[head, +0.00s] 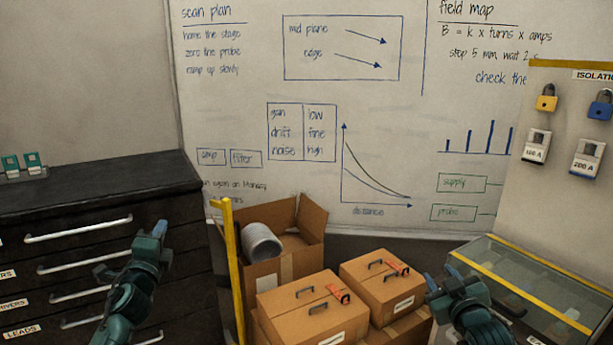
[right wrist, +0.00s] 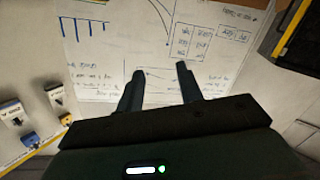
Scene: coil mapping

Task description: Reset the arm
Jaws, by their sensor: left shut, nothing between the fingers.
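My left gripper (head: 159,232) is raised in front of the dark drawer cabinet at the left of the head view. It is shut and empty, clear of the drawer handles. My right gripper (head: 436,284) is at the lower right of the head view, between the cardboard boxes and the glass-topped case. In the right wrist view my right gripper (right wrist: 158,80) shows two dark fingers spread apart with nothing between them. The whiteboard (right wrist: 115,45) shows beyond them, upside down.
A drawer cabinet (head: 100,180) stands left. Closed boxes (head: 305,305) with handles and an open carton (head: 300,220) holding a grey cylinder (head: 262,243) are in the middle, beside a yellow post (head: 231,260). A glass-topped case (head: 520,275) and padlock panel (head: 565,110) are right.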

